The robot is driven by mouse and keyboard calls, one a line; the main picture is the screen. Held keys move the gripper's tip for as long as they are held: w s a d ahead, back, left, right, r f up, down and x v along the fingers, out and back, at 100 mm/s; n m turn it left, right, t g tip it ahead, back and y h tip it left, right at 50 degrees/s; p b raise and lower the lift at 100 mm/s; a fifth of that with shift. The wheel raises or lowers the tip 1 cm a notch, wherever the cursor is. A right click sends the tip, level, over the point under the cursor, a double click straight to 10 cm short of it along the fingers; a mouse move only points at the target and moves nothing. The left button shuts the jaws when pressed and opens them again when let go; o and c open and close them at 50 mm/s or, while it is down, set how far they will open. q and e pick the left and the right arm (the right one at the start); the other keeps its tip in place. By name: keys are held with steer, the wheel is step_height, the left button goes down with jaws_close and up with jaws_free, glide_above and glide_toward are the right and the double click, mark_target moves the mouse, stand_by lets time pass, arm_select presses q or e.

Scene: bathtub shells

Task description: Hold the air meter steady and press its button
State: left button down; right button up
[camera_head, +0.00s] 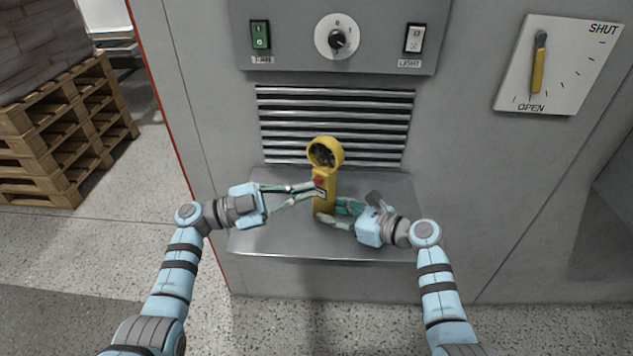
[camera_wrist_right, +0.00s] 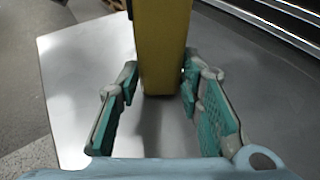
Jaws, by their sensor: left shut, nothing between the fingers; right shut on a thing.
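The yellow air meter (camera_head: 325,175) stands upright on the metal shelf (camera_head: 270,240), with a round fan head at its top and a red button (camera_head: 319,182) on its body. My right gripper (camera_head: 332,212) is shut on the lower part of the meter from the right. In the right wrist view the meter's yellow body (camera_wrist_right: 163,50) sits between the two green-padded fingers (camera_wrist_right: 160,85). My left gripper (camera_head: 318,189) is shut and empty, its fingertips at the button from the left. I cannot tell whether they touch or press it.
Behind the meter is a slatted vent (camera_head: 335,110). Above it is a panel with a green switch (camera_head: 260,35), a knob (camera_head: 336,39) and a light switch (camera_head: 413,38). A yellow lever (camera_head: 538,70) is on a plate at right. Wooden pallets (camera_head: 60,130) stand at left.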

arm_select(q)
steer(key=shift+w, duration=0.1)
stand_by(0.6)
steer(key=shift+w+d, duration=0.2)
steer(key=shift+w, duration=0.1)
steer(key=shift+w+d, duration=0.25)
steer(key=shift+w, duration=0.2)
stand_by(0.6)
steer(key=shift+s+a, duration=0.1)
steer(key=shift+s, duration=0.05)
steer(key=shift+s+a, duration=0.35)
steer(key=shift+s, duration=0.35)
steer(key=shift+s, duration=0.1)
steer(key=shift+s+a, duration=0.4)
steer(key=shift+s, duration=0.3)
steer(key=shift+s+a, duration=0.4)
steer(key=shift+s, duration=0.3)
steer(key=shift+s+a, duration=0.4)
steer(key=shift+s, duration=0.3)
arm_select(e)
steer(key=o, duration=0.9)
